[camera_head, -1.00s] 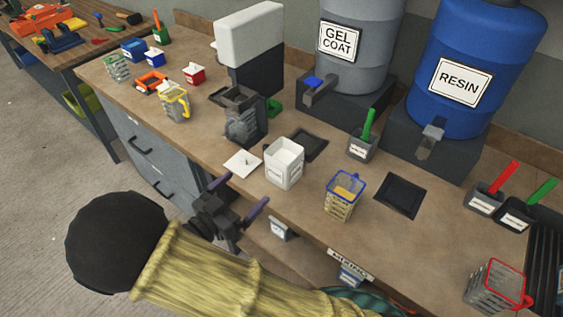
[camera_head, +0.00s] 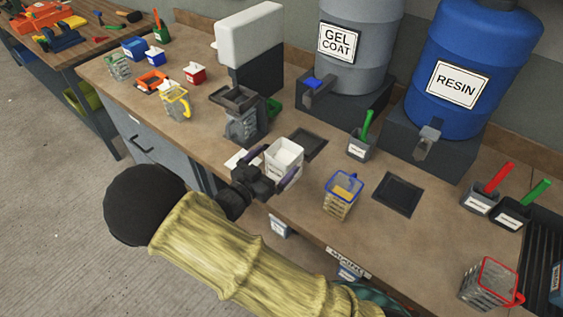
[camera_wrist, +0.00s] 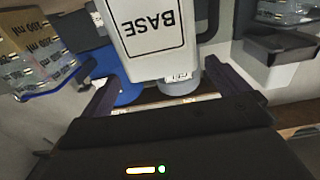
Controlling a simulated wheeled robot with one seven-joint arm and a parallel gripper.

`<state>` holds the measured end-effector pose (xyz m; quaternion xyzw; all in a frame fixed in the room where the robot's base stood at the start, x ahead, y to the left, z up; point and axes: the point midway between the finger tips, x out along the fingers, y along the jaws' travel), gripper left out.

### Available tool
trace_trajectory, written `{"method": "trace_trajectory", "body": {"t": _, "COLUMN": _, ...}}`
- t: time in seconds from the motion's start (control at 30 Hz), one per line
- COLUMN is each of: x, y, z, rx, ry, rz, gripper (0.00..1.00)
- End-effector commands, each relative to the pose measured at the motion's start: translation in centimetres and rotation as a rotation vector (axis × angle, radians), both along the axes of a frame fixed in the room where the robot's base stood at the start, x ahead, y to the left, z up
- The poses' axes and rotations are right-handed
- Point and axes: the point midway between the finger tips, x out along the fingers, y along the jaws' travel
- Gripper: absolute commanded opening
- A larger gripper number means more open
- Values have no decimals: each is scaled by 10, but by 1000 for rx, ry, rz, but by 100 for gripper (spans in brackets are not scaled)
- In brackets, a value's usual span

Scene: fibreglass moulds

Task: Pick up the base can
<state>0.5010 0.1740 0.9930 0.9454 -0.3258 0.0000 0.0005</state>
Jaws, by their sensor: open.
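The base can (camera_head: 286,153) is a white, square, open-topped container standing upright on the workbench, with a label on its front. In the wrist view the can (camera_wrist: 155,55) fills the upper middle, and its "BASE" label reads upside down. My gripper (camera_head: 277,163) is open at the bench's front side. Its two dark purple-grey fingers reach toward the can, one on each side. In the wrist view the can's body lies between the fingers' lines. I cannot tell whether either finger touches it.
A blue-rimmed clear cup (camera_head: 341,194) with yellowish contents stands close to the right of the can. A white square (camera_head: 236,158) lies left, partly hidden by my gripper. A dark scale-like plate (camera_head: 307,145) is behind. The gel coat (camera_head: 340,70) and resin (camera_head: 455,90) drums stand at the back.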

Motion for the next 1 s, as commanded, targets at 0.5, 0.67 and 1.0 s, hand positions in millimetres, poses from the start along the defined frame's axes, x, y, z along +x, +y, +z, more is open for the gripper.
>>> {"method": "trace_trajectory", "body": {"t": 0.5, "x": 13, "y": -9, "z": 1, "rx": -1, "ry": -2, "rz": -2, "gripper": 100}}
{"method": "trace_trajectory", "body": {"t": 0.67, "x": 34, "y": -24, "z": 0, "rx": -1, "ry": 0, "rz": -5, "gripper": 100}}
{"method": "trace_trajectory", "body": {"t": 1.0, "x": 45, "y": -29, "z": -2, "rx": 1, "ry": 0, "rz": 6, "gripper": 100}}
